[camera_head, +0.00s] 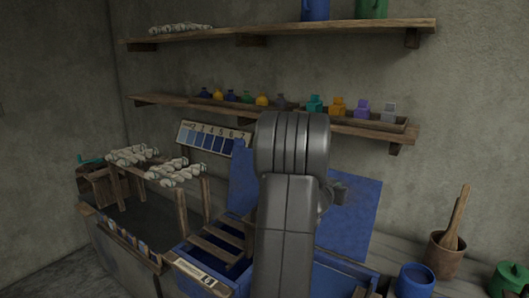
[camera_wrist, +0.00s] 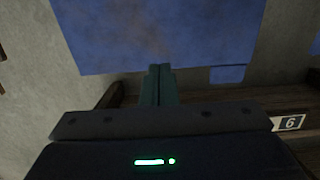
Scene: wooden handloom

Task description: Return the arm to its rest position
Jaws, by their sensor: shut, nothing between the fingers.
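My arm rises through the middle of the head view, its grey links upright and its rounded joint in front of the lower shelf. My gripper shows in the wrist view (camera_wrist: 159,70) with its two dark green fingers together and nothing between them. The fingertips point toward a blue panel (camera_wrist: 160,30). I cannot tell from the picture whether they touch it. In the head view most of the gripper is hidden behind my arm; a small dark part sticks out at the right of the arm, in front of the blue panel (camera_head: 352,222).
A wooden frame with pale yarn bundles (camera_head: 175,172) stands at the left. A lower shelf (camera_head: 160,101) holds several coloured bottles. A numbered blue swatch card (camera_head: 212,138) is behind the frame. A blue pot (camera_head: 414,280) and a wooden mortar (camera_head: 443,254) stand at the right.

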